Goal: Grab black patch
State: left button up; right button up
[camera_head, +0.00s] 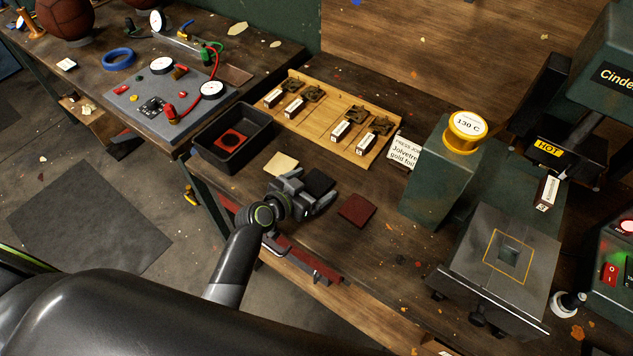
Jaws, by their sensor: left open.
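The black patch (318,181) is a small dark square lying on the wooden workbench. My left gripper (318,193) is low over the bench at the patch, with its fingers apart and pointing to the right. The patch shows between or just behind the fingers; I cannot tell whether they touch it. A cream patch (281,163) lies behind the gripper, and a dark red patch (357,210) lies to its right. My right gripper is not in view.
A black tray (232,141) with a red piece inside stands behind left. A wooden board (328,133) with stamps lies behind. A green press with a yellow dial (465,132) and a metal plate (503,256) stand right. The bench front edge is close to my arm.

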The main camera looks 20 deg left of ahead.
pick_arm(q)
jog(key=c, duration=1.1)
